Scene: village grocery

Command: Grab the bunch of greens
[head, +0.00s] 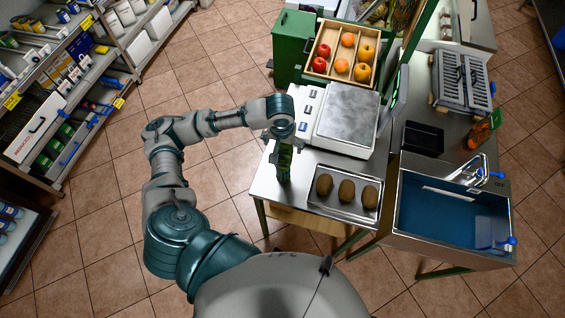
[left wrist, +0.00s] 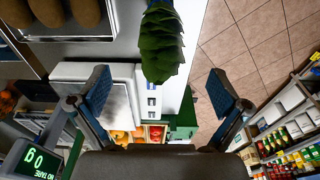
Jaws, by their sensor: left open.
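The bunch of greens (head: 284,166) is a narrow dark green bundle at the left side of the steel counter, just below my left gripper (head: 282,138) in the head view. In the left wrist view the leafy greens (left wrist: 161,45) hang in from the top, roughly centred between the fingers. My left gripper (left wrist: 159,95) is open there, with blue-padded fingers wide apart and nothing between their tips. The greens' lower end is cut off in the left wrist view. My right gripper is not in view.
A metal tray (head: 318,204) with three brown oval items is right of the greens. A white scale (head: 347,119) stands behind, with a wooden fruit crate (head: 317,65) beyond. A sink (head: 452,216) lies to the right. Stocked shelves (head: 70,75) are at left; floor between is clear.

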